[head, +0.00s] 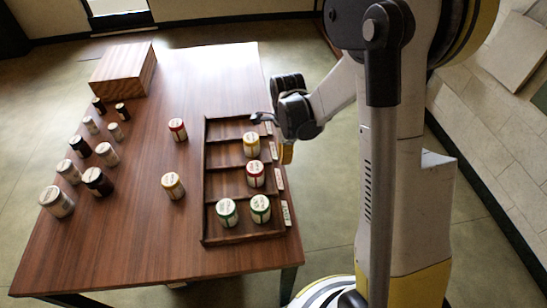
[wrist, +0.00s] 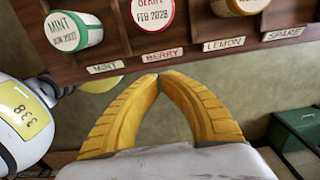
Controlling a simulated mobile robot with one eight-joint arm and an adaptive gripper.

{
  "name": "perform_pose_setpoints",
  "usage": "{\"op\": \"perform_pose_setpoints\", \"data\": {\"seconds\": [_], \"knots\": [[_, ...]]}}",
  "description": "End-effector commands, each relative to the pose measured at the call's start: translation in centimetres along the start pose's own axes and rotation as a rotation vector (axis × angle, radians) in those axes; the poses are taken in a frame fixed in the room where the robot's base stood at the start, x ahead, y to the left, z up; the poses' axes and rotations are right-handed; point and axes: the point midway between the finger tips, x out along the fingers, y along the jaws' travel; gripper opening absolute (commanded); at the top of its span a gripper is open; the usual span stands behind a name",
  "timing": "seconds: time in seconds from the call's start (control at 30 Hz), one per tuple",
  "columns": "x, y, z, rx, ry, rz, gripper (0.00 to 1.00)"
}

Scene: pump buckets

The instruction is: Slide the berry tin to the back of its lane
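The berry tin (head: 256,174), with a red rim and a white lid, stands in its lane of the wooden tray (head: 225,243), near the labelled front edge. In the wrist view the berry tin (wrist: 152,14) stands behind the BERRY label (wrist: 163,54), its top cut off. My gripper (head: 287,153) is outside the tray, beyond its front edge on the right. In the wrist view my gripper's yellow fingers (wrist: 160,80) meet at the tips, empty, just in front of the BERRY label and apart from the tin.
A yellow lemon tin (head: 252,144) and green mint tins (head: 260,208) (head: 227,213) stand in neighbouring lanes; the SPARE lane looks empty. A red tin (head: 178,129) and a yellow tin (head: 173,185) stand left of the tray. Several jars and a wooden box (head: 124,70) are farther left.

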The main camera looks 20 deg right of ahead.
Motion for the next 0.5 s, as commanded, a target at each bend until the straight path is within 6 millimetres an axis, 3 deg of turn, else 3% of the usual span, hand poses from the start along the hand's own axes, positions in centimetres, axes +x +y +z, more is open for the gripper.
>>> {"op": "perform_pose_setpoints", "data": {"seconds": [0.5], "knots": [[10.0, -0.1, 0.2, -0.005, 0.000, -0.002, 0.00]]}}
